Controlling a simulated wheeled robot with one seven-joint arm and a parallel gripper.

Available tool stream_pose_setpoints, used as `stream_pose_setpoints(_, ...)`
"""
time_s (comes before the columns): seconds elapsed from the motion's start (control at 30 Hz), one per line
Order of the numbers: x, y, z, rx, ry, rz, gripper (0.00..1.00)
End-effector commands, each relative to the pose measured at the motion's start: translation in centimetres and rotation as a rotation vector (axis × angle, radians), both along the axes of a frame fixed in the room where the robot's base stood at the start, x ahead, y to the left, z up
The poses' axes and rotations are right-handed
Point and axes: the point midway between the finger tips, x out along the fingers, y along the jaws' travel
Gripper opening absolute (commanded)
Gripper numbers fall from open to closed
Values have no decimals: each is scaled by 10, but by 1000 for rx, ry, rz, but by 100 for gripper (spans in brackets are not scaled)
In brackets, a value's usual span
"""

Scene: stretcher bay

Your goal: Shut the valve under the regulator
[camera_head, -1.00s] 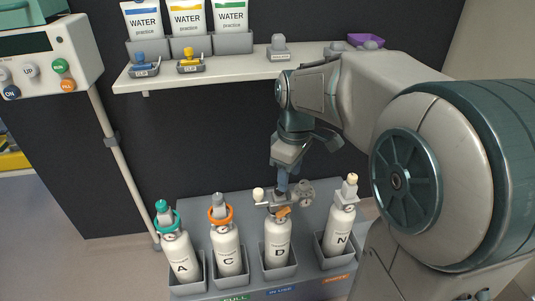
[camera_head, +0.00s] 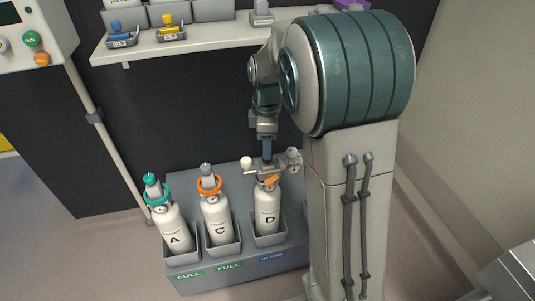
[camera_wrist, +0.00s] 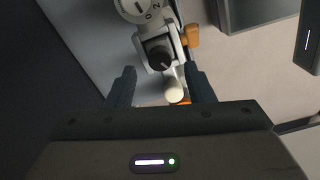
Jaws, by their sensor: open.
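Cylinder D (camera_head: 267,212) stands upright in a grey holder over the "IN USE" label. The regulator (camera_head: 266,170) sits on its top, with a round gauge (camera_head: 293,158) on the right, a cream ball-ended part (camera_head: 246,162) on the left and an orange piece (camera_head: 271,180) below. My gripper (camera_head: 267,152) is just above the regulator, pointing down. In the wrist view my gripper (camera_wrist: 161,84) is open. The cream ball (camera_wrist: 174,95) lies between its fingers in the picture, below a black round part (camera_wrist: 160,54). I cannot tell whether the fingers touch anything.
Cylinders A (camera_head: 173,236) with a teal ring and C (camera_head: 216,218) with an orange ring stand left of D, over "FULL" labels. A shelf (camera_head: 200,40) with clip trays runs above. A pole (camera_head: 94,117) stands at left. My arm blocks the right side.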

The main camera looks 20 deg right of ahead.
Motion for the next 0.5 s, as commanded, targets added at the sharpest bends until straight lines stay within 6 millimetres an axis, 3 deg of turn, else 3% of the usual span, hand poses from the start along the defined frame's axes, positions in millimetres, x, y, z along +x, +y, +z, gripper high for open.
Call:
stream_pose_setpoints(0.03, 0, 0, -11, 0, 2, 0, 48)
stream_pose_setpoints(0.2, 0, 0, -28, 0, 1, -1, 48)
stream_pose_setpoints(0.5, 0, 0, -34, 1, -1, -1, 48)
